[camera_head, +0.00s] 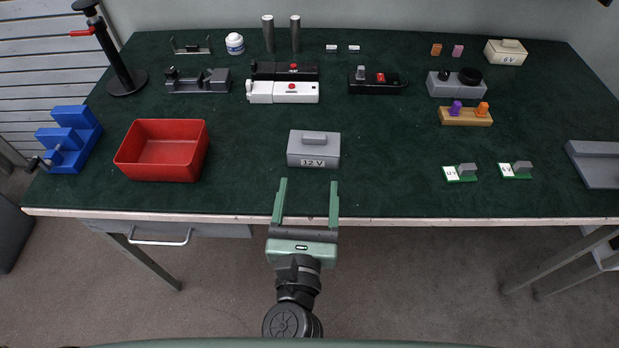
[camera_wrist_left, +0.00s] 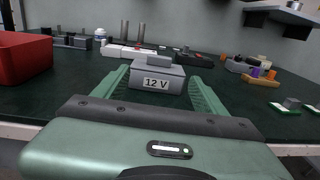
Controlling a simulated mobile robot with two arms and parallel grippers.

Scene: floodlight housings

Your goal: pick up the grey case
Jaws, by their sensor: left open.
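The grey case (camera_head: 314,152) is a box with a raised block on top and a "12 V" label on its front. It sits upright on the dark green bench top, near the middle. It also shows in the left wrist view (camera_wrist_left: 157,83), framed between the fingers. My left gripper (camera_head: 306,190) is open and empty at the bench's front edge. Its two green fingers point at the case, with the tips just short of its front face in the head view. My right gripper is not in view.
A red bin (camera_head: 163,150) and a blue fixture (camera_head: 70,140) stand to the left. White and black housings (camera_head: 283,92) lie behind the case. Small green boards (camera_head: 459,173) lie to the right, with a grey tray (camera_head: 597,163) at the edge. The bench around the case is clear.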

